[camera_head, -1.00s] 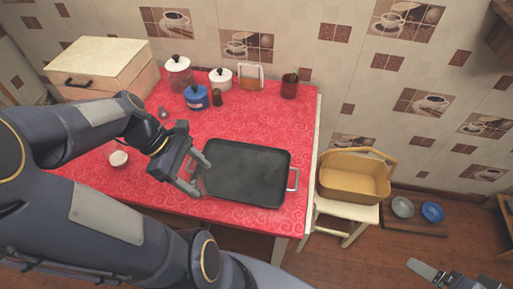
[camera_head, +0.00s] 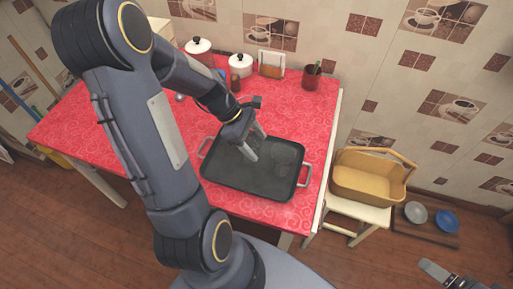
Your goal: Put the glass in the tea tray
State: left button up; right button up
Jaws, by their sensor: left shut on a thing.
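The tea tray (camera_head: 225,180) is a dark rectangular tray with metal handles, lying near the front right of the red table. My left gripper (camera_head: 254,148) points down over the tray's back middle part. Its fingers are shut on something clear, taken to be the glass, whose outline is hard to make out. I cannot tell whether it touches the tray floor. A faint rounded outline shows on the tray just right of the fingers. My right gripper (camera_head: 436,270) shows only in part at the bottom right, away from the table.
White-lidded jars (camera_head: 240,66), a napkin holder (camera_head: 271,65) and a dark red cup (camera_head: 311,77) stand at the table's back. A yellow basket (camera_head: 368,180) sits on a stool to the right. Bowls (camera_head: 445,220) lie on the floor beyond.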

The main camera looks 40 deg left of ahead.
pick_arm(q)
jog(key=shift+w+f, duration=0.3)
jog(key=shift+f, duration=1.6)
jog(key=shift+f+b, duration=0.1)
jog(key=shift+b, duration=0.25)
jog(key=o, duration=1.1)
